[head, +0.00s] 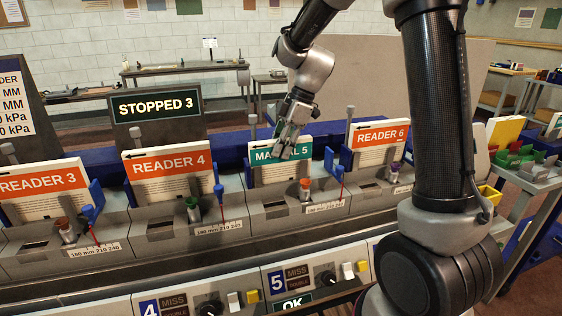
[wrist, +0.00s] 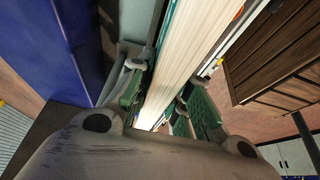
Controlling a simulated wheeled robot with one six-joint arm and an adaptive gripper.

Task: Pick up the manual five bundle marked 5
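The manual five bundle (head: 280,172) is a thick white stack with a teal band, its label partly hidden by my gripper. It stands upright in its slot in the row, behind an orange-capped post. My gripper (head: 286,142) points down at the bundle's top edge. In the wrist view the bundle's pale page edges (wrist: 190,60) run between my two green-padded fingers (wrist: 162,98). The left finger is close beside the bundle, and contact cannot be told. The right finger seems to stand a little apart from it, so the gripper looks open around the bundle.
Reader 4 (head: 168,178) stands left of the bundle and reader 6 (head: 377,146) right. Blue guides (head: 338,174) and capped posts (head: 305,188) stand close around. A sign (head: 156,105) reads STOPPED 3. A side cart (head: 535,178) holds green and red holders.

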